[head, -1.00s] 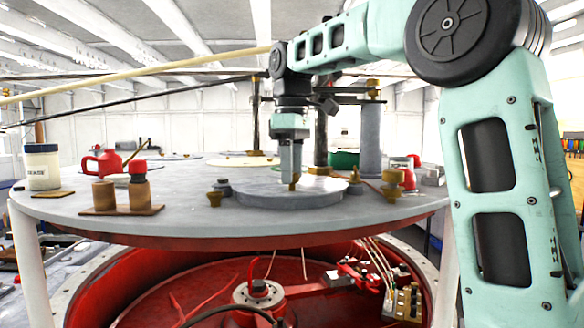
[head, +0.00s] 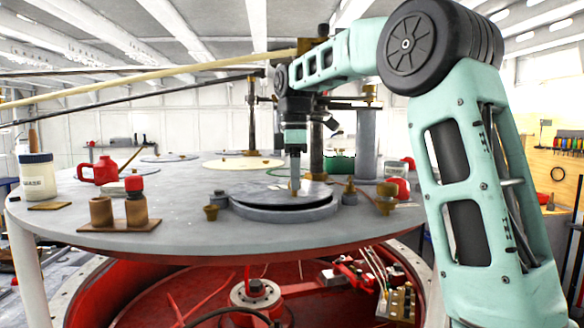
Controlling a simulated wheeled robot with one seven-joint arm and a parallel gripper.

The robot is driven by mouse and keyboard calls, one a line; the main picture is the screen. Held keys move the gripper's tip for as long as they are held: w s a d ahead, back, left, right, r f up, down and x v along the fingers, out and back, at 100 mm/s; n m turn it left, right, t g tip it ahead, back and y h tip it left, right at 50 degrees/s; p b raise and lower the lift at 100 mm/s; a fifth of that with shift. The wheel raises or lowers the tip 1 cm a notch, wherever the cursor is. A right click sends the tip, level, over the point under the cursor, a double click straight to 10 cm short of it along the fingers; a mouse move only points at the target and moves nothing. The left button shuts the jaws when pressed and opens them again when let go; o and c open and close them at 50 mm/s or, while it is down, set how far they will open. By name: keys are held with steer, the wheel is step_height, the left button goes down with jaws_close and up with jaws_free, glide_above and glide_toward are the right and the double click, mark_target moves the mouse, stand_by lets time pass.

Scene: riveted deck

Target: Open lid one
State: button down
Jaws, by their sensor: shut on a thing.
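A round grey lid (head: 262,192) lies on a raised grey ring (head: 285,213) at the front of the big round table top. It is tilted, with a dark gap between its near edge and the ring. My gripper (head: 294,184) points straight down and is shut on the small brass knob (head: 294,189) of this lid. The knob is mostly hidden by the fingers. I see no label that says which lid is lid one.
Brown cups on a board (head: 119,223), a red can (head: 98,172) and a white jar (head: 37,178) sit at left. A grey post (head: 367,145) rises behind.

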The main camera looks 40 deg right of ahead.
steer(key=shift+w+d+n+p, duration=0.55)
steer(key=shift+w+p, duration=0.05)
steer(key=shift+w, duration=0.15)
steer(key=shift+w+d+n+p, duration=0.5)
steer(key=shift+w+n+p, duration=0.05)
steer(key=shift+w, duration=0.15)
steer(key=c, duration=1.1)
jaws_free()
steer(key=shift+c, duration=0.2)
step_height(320, 180, up, 18)
steer(key=p, duration=0.2)
steer(key=shift+f, duration=0.25)
